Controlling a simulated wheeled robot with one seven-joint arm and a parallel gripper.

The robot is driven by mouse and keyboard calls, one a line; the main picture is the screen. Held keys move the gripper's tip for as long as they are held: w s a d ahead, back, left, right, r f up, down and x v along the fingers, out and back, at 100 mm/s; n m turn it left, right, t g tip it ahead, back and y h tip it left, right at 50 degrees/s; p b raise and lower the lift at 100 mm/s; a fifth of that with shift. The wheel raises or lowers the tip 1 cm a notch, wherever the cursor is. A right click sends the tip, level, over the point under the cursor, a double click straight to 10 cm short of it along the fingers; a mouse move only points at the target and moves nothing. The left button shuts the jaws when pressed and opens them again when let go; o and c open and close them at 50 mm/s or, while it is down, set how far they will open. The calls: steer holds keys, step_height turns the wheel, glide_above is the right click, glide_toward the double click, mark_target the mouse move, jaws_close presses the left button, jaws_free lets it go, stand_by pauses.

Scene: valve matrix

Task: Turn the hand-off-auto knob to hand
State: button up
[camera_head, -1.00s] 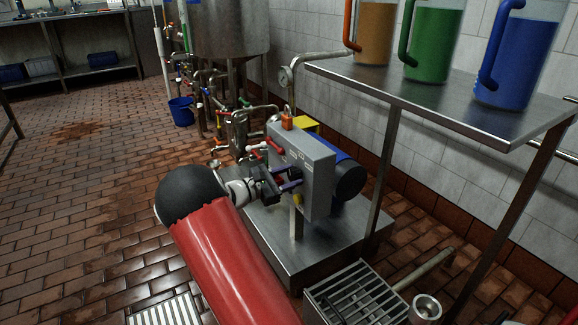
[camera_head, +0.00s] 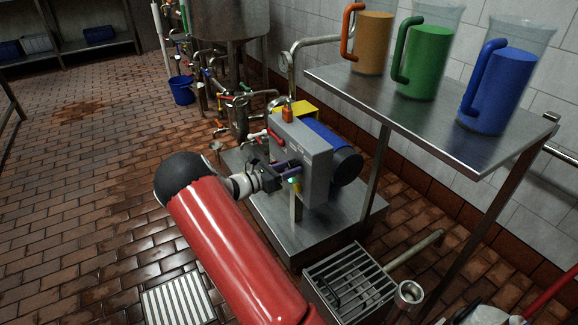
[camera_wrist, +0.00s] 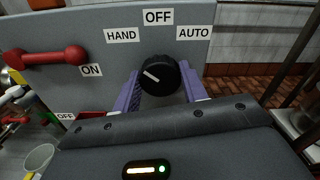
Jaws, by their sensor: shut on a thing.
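The hand-off-auto knob (camera_wrist: 160,75) is black and round, on a grey control box (camera_head: 314,158). Its white pointer mark points left and slightly up, on the HAND side. The labels HAND (camera_wrist: 121,36), OFF (camera_wrist: 158,17) and AUTO (camera_wrist: 193,33) are above it. My gripper (camera_head: 291,167) is at the front of the box. In the wrist view its purple fingers (camera_wrist: 160,88) lie on either side of the knob, shut on it. The fingers hide the knob's lower sides. In the head view my gripper hides the knob.
A red lever switch (camera_wrist: 46,57) with ON and OFF labels is left of the knob. A steel shelf (camera_head: 430,113) with orange, green and blue jugs stands to the right. A floor drain grate (camera_head: 178,302) lies in front, and open tiled floor is to the left.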

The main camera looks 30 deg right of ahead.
stand_by(0.3)
steer(key=o, duration=1)
steer(key=shift+c, duration=0.2)
steer(key=shift+a, duration=0.1)
steer(key=a, duration=0.7)
steer(key=shift+w+a+b, duration=0.25)
steer(key=shift+a+b, duration=0.05)
steer(key=shift+b, duration=0.05)
